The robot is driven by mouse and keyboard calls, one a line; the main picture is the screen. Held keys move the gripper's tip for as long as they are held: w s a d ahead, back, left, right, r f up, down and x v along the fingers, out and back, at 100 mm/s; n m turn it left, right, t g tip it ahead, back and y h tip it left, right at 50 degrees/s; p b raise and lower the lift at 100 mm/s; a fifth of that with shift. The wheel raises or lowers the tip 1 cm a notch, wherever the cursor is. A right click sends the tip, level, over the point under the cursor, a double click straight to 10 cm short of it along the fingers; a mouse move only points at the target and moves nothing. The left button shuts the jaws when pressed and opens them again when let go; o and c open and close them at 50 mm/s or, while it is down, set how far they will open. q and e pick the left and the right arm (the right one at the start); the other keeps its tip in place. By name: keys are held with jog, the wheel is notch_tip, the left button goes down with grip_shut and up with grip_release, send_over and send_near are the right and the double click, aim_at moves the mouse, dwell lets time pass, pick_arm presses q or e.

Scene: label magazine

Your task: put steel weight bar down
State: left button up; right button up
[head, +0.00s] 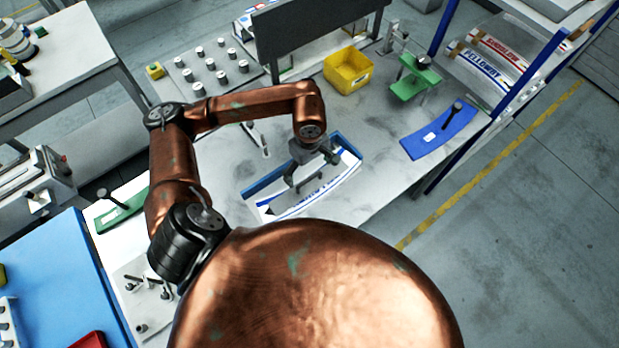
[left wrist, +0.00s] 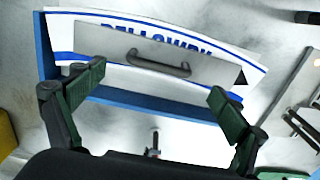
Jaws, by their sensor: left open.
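The steel weight bar (left wrist: 130,60) is a flat grey plate with a dark arched handle (left wrist: 160,64). It lies on curved white labels (left wrist: 82,36) with blue stripes and lettering, inside the blue label magazine (left wrist: 130,102). The magazine also shows on the bench in the head view (head: 254,190), where my gripper partly hides the bar. My left gripper (left wrist: 157,92) is open, its green-padded fingers wide apart. The handle stands apart from both fingers. In the head view the left gripper (head: 312,162) hangs over the magazine. My right gripper is not in view.
A yellow bin (head: 348,70) and a green stand (head: 412,82) are on the bench behind. A blue curved plate (head: 438,134) with a black post lies to the right. Several metal pegs (head: 210,64) stand at the back left.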

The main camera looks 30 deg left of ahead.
aim_at(309, 179)
pick_arm(q)
jog(key=shift+r+b, duration=0.3)
jog(key=shift+r, duration=2.45)
